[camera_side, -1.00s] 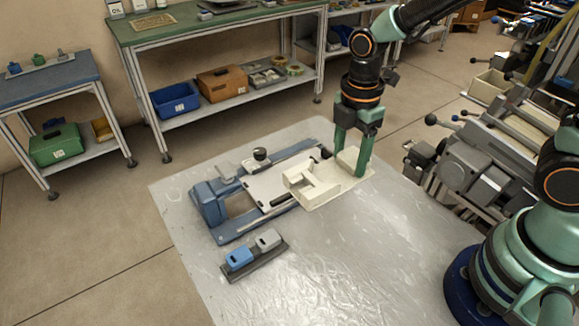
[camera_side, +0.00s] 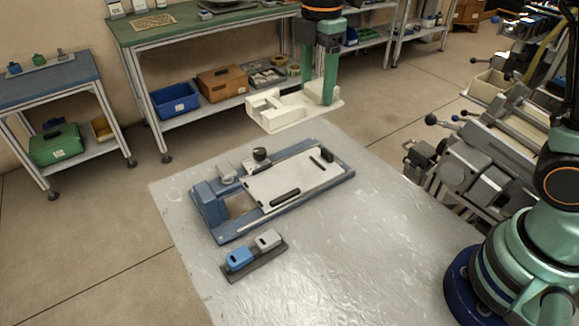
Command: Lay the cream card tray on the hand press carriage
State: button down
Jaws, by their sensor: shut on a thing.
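The cream card tray (camera_side: 285,112) is in the air, above and beyond the far edge of the grey table as the picture shows it. My gripper (camera_side: 322,88) is shut on the tray's right part, with its green fingers pointing down. The hand press (camera_side: 207,203) is a blue frame on the table. Its pale flat carriage (camera_side: 300,178) lies bare below the tray, with a dark bar near its front and small dark pieces at its far right. The tray is clear of the carriage. The fingers hide some of the tray's right part.
A dark holder (camera_side: 256,262) with a blue block and a grey block stands in front of the press. The table (camera_side: 330,260) is clear at front and right. A green-topped bench (camera_side: 220,25) stands behind, and grey machinery (camera_side: 470,155) stands at the right.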

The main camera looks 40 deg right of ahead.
aim_at(305, 92)
jog(key=w, duration=0.3)
jog(key=shift+a, duration=0.15)
jog(key=shift+f, duration=0.3)
notch_tip(305, 92, down, 19)
jog(key=shift+f, duration=0.1)
jog(key=shift+c, duration=0.5)
grip_release()
jog(key=shift+f, duration=0.15)
